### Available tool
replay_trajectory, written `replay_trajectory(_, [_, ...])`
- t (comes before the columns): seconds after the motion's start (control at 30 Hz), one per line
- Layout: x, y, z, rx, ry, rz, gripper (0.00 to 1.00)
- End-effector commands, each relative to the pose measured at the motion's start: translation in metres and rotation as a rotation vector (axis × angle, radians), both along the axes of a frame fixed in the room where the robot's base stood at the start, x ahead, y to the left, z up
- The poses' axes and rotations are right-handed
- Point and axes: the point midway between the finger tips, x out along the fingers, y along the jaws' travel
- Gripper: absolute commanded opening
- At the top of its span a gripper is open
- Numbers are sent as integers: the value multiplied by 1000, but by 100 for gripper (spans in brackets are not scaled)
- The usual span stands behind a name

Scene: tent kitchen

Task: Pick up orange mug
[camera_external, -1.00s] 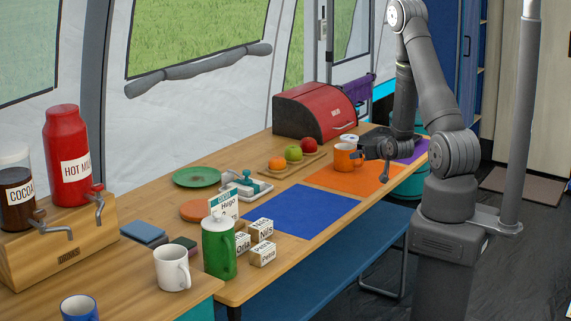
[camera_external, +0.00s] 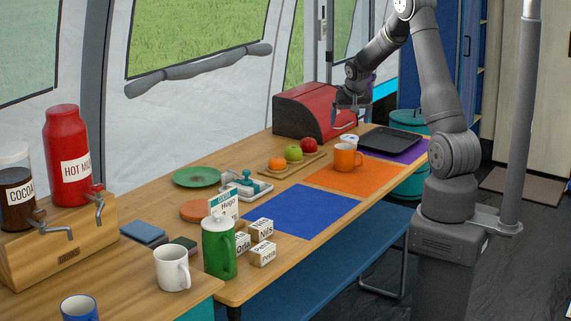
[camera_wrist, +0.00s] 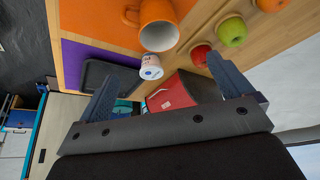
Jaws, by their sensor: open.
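The orange mug (camera_external: 346,158) stands upright on the far edge of the orange mat (camera_external: 350,180). In the wrist view the orange mug (camera_wrist: 158,22) is at the top, with its handle on the left side. My gripper (camera_external: 350,107) is up above the back of the table near the red bread box, higher than the mug and apart from it. In the wrist view my gripper (camera_wrist: 165,85) has its two fingers spread wide with nothing between them in its grasp.
A white cup (camera_external: 349,139) stands close behind the mug. The red bread box (camera_external: 315,112) is behind it, and a black tray (camera_external: 390,139) lies to the right on a purple mat (camera_external: 415,151). A board with fruit (camera_external: 293,153) is left of the mug. The blue mat (camera_external: 300,208) is bare.

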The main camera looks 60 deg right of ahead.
Motion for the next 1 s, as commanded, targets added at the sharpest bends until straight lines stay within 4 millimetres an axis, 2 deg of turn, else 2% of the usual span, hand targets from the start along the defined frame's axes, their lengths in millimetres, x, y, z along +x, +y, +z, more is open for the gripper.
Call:
replay_trajectory(0.1, [0,-1,8,8,25,-15,96])
replay_trajectory(0.23, [2,-4,1,11,33,-19,96])
replay_trajectory(0.7, [22,-27,-77,12,33,-20,96])
replay_trajectory(0.8, [25,-31,-90,11,32,-19,96])
replay_trajectory(1.0, [29,-36,-103,10,31,-18,96])
